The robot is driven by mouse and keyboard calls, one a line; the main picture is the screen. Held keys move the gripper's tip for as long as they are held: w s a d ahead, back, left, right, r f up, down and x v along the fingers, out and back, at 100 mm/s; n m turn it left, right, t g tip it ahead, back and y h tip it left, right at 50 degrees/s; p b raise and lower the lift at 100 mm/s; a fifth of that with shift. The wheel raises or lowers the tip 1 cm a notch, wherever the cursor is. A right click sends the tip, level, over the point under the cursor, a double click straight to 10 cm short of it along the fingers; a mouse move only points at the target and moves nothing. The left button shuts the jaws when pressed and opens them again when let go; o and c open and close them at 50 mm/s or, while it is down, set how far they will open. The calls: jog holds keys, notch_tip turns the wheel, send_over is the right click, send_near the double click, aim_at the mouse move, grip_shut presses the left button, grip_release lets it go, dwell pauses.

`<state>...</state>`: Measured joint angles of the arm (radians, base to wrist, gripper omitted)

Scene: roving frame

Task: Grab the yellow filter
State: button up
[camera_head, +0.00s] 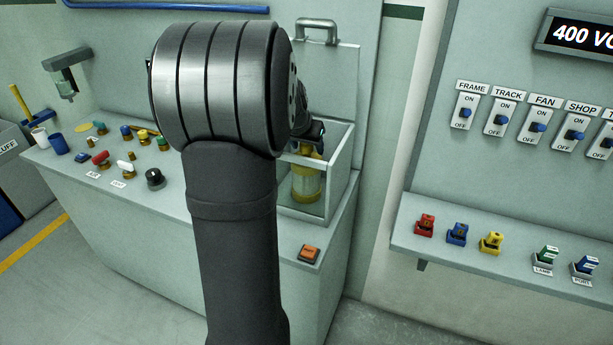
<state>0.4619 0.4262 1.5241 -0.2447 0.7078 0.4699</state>
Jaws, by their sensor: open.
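The yellow filter (306,187) stands upright in an open-topped, clear-fronted box at the right end of the grey bench. It is a pale yellow cylinder with a yellow top. My gripper (314,137) shows only in part, just right of my dark arm, which hides most of it. It is open, at the top of the filter. I cannot tell whether the fingers are around the filter's top or only above it.
The box (346,150) has a raised lid with a handle (317,27) behind it. An orange button (309,253) sits in front. Several coloured valves and a black knob (155,179) are on the bench to the left. A shelf (400,229) with coloured blocks is to the right.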

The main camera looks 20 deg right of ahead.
grip_shut()
jog(key=shift+r, duration=0.15)
